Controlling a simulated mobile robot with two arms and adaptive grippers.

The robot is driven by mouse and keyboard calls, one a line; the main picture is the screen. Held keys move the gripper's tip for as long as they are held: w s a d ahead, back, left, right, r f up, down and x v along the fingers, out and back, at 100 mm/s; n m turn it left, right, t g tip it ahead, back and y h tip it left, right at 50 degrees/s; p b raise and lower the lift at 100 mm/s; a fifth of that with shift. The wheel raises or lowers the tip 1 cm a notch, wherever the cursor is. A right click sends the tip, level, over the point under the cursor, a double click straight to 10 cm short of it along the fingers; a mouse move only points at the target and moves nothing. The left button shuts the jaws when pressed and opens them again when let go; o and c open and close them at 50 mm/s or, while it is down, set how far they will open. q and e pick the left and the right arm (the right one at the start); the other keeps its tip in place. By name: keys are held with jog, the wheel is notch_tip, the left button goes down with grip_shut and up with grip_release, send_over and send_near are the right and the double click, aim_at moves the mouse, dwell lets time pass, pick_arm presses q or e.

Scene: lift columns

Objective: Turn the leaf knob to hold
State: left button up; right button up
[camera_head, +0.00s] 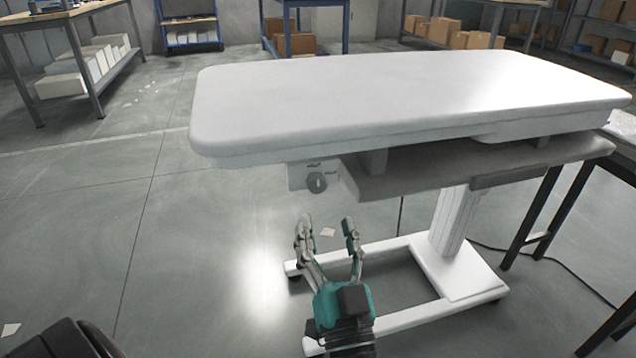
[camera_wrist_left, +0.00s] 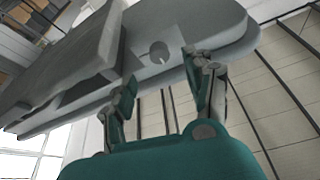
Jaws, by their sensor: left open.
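The leaf knob (camera_head: 316,182) is a small round grey knob on a pale plate under the left front edge of the white table (camera_head: 400,95). Small dark markings show on the plate above it, too small to read. In the left wrist view the knob (camera_wrist_left: 158,50) shows ahead, between and beyond the fingertips. My left gripper (camera_head: 327,228) is open and empty, below the knob in the head view and apart from it. Its two fingers also show in the left wrist view (camera_wrist_left: 160,75). My right gripper is not in view.
A grey shelf (camera_head: 440,170) hangs under the tabletop, right of the knob. The white lift column (camera_head: 452,222) and its base frame (camera_head: 400,318) stand below. A dark-legged table (camera_head: 545,215) is at the right.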

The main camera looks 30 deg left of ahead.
aim_at(318, 188)
pick_arm(q)
jog(key=x, duration=0.8)
jog(key=shift+w+a+r, duration=0.15)
jog(key=shift+w+a, duration=0.1)
grip_shut()
